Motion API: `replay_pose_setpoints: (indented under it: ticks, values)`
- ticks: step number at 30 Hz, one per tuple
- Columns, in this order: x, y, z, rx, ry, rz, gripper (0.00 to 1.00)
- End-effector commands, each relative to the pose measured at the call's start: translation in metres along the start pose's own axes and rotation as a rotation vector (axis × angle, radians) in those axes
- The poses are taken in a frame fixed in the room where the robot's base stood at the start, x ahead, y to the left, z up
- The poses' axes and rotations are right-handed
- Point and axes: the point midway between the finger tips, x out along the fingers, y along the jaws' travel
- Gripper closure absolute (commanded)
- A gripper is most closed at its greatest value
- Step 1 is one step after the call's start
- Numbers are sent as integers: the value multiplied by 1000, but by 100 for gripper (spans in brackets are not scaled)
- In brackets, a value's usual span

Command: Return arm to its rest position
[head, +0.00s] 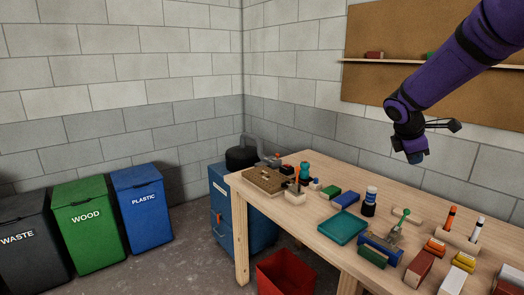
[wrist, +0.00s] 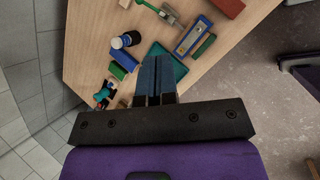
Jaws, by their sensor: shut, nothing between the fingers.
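My purple arm reaches in from the upper right in the head view, and my gripper (head: 416,158) hangs above the right part of the workbench, pointing down and apart from everything on it. In the wrist view my gripper (wrist: 154,72) shows with its two dark blue fingers together and nothing between them. Beyond the fingertips lie the bench top and its objects, well below. The fingers hide part of the teal tray in the wrist view.
The wooden workbench (head: 300,215) holds a teal tray (head: 342,227), a blue vise-like tool (head: 381,246), a dark bottle (head: 369,202), painted blocks and markers in a holder. A red bin (head: 285,275) stands on the floor in front. A shelf (head: 400,63) runs along the pegboard behind my arm.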

Motion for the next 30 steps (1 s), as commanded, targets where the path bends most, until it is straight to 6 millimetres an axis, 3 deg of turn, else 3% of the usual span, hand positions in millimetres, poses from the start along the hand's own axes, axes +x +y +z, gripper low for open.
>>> replay_pose_setpoints:
  ticks: [1, 6, 15, 24, 30]
  values:
    - [-18, -12, 5, 68, 18, 5, 100]
    - [-65, -54, 16, 304, 85, -3, 100]
    - [-131, -137, 28, 706, 214, -47, 100]
    - [-174, -227, 28, 1085, 356, -135, 100]
    - [-189, -282, 22, 1302, 444, -216, 100]
